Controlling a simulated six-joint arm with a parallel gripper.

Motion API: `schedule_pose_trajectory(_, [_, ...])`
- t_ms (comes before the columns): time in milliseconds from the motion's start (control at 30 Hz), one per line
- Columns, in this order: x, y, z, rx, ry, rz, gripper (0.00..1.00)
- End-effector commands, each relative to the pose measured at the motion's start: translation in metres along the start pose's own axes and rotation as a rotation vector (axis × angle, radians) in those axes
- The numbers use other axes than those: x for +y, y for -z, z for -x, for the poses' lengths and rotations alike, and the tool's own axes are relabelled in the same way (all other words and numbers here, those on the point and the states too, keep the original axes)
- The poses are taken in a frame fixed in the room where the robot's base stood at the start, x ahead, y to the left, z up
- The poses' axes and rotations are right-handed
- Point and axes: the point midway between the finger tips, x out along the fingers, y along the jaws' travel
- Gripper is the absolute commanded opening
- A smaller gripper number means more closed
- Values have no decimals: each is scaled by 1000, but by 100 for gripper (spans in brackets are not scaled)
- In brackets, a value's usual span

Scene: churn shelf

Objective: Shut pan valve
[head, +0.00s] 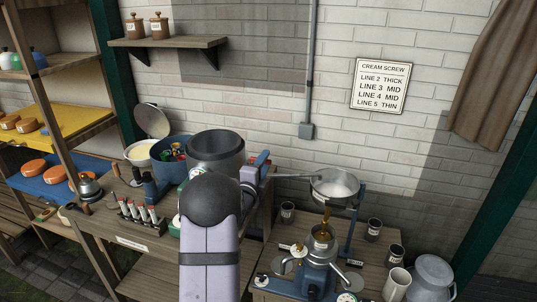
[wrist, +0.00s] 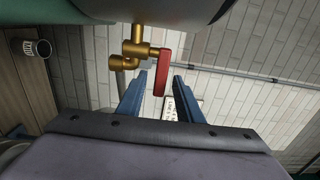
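The round metal pan (head: 335,184) sits on a blue stand in the head view. A narrow brass-coloured shape (head: 326,214) hangs below it, above the blue machine; whether it is valve or stream is unclear. In the wrist view the brass valve (wrist: 138,48) is under a grey rounded body, with an elbow to its left. Its red lever (wrist: 164,70) extends from the brass body into the gap between my blue fingers. My gripper (wrist: 160,76) is open, fingers either side of the lever in the picture; contact is not visible. In the head view my arm hides most of the gripper.
The blue machine (head: 318,276) stands on the bench below the pan. Small dark jars (head: 373,230) and a pale mug (head: 396,283) stand to its right. A large steel pot (head: 215,152) and a blue tub (head: 171,158) are left of the pan.

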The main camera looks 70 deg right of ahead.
Motion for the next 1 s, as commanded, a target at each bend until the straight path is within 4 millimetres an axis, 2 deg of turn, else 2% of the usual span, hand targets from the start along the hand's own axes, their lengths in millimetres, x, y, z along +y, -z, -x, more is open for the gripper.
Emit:
schedule_pose_trajectory(200, [-2,0,-26,1,-1,0,33])
schedule_pose_trajectory(400, [-1,0,-43,1,-1,0,33])
schedule_pose_trajectory(867, [0,0,-50,0,0,1,33])
schedule_pose_trajectory(900, [0,0,-50,0,0,1,28])
schedule_pose_trajectory(1000, [0,0,-50,0,0,1,4])
